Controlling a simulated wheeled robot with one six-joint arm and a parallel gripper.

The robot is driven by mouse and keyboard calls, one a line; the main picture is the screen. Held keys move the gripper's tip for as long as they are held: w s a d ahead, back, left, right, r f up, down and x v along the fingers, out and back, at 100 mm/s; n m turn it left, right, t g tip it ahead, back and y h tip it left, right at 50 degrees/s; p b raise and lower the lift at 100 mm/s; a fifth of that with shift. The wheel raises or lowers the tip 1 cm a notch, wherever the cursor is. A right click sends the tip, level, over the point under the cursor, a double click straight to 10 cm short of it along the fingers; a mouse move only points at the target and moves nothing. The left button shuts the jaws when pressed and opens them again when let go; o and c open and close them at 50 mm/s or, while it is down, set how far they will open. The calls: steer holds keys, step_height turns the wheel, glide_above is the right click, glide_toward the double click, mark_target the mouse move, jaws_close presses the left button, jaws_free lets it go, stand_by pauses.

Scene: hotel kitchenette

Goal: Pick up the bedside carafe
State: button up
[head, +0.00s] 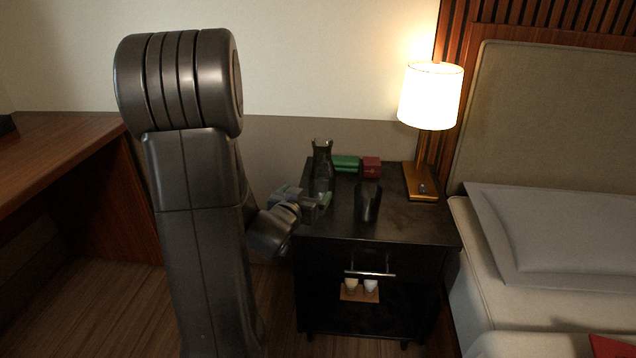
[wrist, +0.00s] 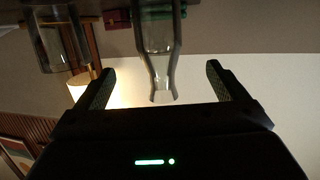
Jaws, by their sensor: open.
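The bedside carafe (head: 322,160), dark clear glass with a narrow neck, stands upright on the left part of the black nightstand top (head: 402,232). My gripper (head: 311,199) is low at the nightstand's left edge, in front of the carafe's lower part. In the wrist view, which is upside down, the carafe (wrist: 158,45) shows between the two open fingers of my gripper (wrist: 159,72), with its neck and mouth toward the palm. The fingers seem empty; contact with the carafe cannot be told.
A dark glass tumbler (head: 367,203) stands right of the carafe. A green box (head: 346,163) and a red box (head: 371,167) lie behind it. A lit lamp (head: 430,97) stands at the back right. The bed (head: 560,250) is on the right, a wooden desk (head: 60,150) on the left.

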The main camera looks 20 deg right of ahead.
mark_target(318, 180)
steer(key=b+x, duration=0.1)
steer(key=x, duration=0.6)
steer(key=shift+f, duration=0.1)
steer(key=shift+b+x, duration=0.9)
steer(key=shift+x, duration=1.7)
steer(key=shift+s+d, duration=0.1)
steer(key=shift+c, duration=0.4)
steer(key=c, duration=1.5)
